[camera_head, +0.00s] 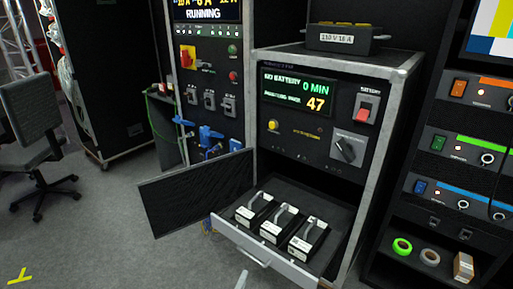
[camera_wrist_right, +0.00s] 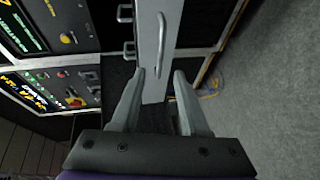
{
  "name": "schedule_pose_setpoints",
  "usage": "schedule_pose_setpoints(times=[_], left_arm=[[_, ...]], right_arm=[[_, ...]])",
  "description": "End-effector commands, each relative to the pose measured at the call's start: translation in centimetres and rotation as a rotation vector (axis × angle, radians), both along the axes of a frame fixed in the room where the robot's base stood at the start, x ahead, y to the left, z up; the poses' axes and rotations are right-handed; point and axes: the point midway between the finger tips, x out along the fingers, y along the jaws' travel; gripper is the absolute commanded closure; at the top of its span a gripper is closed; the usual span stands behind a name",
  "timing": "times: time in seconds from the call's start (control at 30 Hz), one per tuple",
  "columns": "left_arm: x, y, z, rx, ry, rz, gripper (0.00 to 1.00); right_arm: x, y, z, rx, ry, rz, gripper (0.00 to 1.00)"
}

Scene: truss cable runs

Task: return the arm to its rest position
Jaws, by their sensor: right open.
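My right gripper (camera_wrist_right: 160,75) is open and empty in the right wrist view, its two grey fingers apart. In the head view only a pale fingertip of it (camera_head: 242,279) shows at the bottom edge, in front of the open drawer (camera_head: 290,268). The drawer's pale front, with its handle (camera_wrist_right: 162,38), shows beyond my fingertips in the wrist view, and the handle is not between the fingers. My left gripper is in neither view.
The drawer holds several black units with grey handles (camera_head: 284,217). An open black door (camera_head: 195,190) stands left of it. The battery cabinet (camera_head: 320,110) rises behind. A rack (camera_head: 460,150) stands right, an office chair (camera_head: 30,120) far left.

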Motion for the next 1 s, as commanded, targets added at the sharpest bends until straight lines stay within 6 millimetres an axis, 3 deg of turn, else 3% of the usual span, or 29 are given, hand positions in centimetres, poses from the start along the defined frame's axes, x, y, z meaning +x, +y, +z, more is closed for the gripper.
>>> schedule_pose_setpoints(times=[0.17,0.27,0.47,0.6,0.8,1.0], left_arm=[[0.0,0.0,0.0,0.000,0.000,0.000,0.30],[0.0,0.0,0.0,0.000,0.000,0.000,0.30],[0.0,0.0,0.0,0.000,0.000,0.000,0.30],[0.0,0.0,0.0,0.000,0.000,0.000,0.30],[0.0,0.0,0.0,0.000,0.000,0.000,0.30],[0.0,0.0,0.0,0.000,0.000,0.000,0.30]], right_arm=[[0.1,-5.6,2.2,0.097,0.096,-0.104,0.55],[-0.9,-9.9,3.7,0.190,0.177,-0.190,0.55],[-5.2,-17.3,6.2,0.393,0.323,-0.354,0.55],[-9.7,-21.1,7.4,0.548,0.412,-0.462,0.55],[-17.2,-24.3,8.4,0.786,0.515,-0.601,0.55],[-23.7,-24.9,8.6,1.006,0.581,-0.698,0.55]])
